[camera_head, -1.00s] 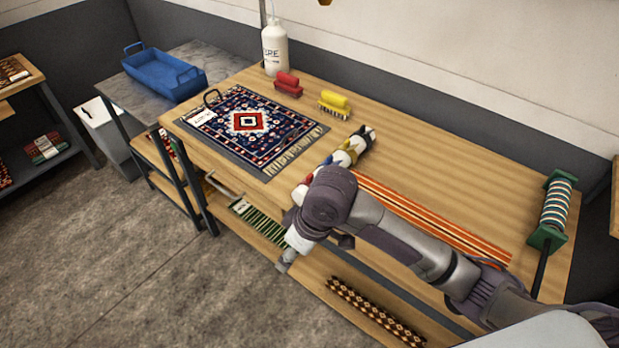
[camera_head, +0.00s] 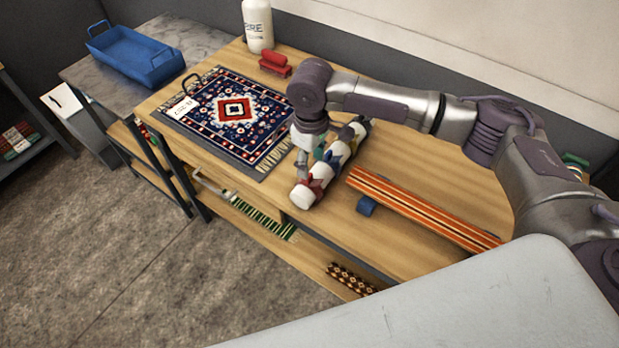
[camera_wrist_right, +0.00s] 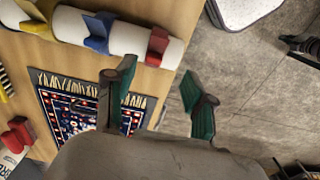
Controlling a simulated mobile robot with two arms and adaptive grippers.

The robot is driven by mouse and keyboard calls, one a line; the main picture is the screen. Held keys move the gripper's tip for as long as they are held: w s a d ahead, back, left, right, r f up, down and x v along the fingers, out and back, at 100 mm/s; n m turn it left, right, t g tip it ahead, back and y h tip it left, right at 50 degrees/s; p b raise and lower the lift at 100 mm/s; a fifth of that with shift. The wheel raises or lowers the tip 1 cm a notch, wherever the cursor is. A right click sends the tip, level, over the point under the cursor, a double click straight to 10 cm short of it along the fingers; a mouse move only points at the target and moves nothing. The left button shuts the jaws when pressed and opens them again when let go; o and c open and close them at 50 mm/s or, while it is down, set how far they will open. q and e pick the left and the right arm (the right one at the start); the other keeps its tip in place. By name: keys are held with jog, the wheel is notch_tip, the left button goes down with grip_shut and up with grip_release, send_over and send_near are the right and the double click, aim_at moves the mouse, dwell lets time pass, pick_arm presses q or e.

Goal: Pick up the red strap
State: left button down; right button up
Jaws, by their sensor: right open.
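The red strap (camera_head: 311,188) is wrapped around the near end of a white roll (camera_head: 302,197) on the wooden table. It also shows in the right wrist view (camera_wrist_right: 157,46), near the roll's end. Farther along the roll are a blue strap (camera_wrist_right: 97,32) and a yellow strap (camera_head: 339,150). My right gripper (camera_head: 301,168) is above the roll's near end, close to the red strap. In the right wrist view its green-padded fingers (camera_wrist_right: 158,80) are apart, with nothing between them, and the strap lies beyond them. My left gripper is not in view.
A patterned rug (camera_head: 232,117) lies left of the roll. An orange striped strip (camera_head: 425,207) and a small blue piece (camera_head: 366,205) lie to its right. A blue tray (camera_head: 135,55) is at far left.

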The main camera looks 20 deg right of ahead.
aim_at(309, 185)
jog(key=f, duration=0.1)
jog(key=w+f+p, duration=0.1)
jog(key=f, duration=0.1)
jog(key=shift+f, duration=0.2)
notch_tip(309, 185, down, 2)
jog(key=shift+f+p, duration=0.25)
jog(key=shift+p, duration=0.3)
jog(key=shift+w+f, duration=0.1)
jog(key=shift+f, duration=0.4)
jog(key=c, duration=0.8)
jog(key=shift+c, duration=1.1)
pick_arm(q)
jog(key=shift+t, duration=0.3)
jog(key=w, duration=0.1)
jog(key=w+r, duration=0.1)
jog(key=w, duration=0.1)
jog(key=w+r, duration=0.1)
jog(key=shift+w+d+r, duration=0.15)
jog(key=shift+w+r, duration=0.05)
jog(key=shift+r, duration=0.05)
pick_arm(e)
grip_shut()
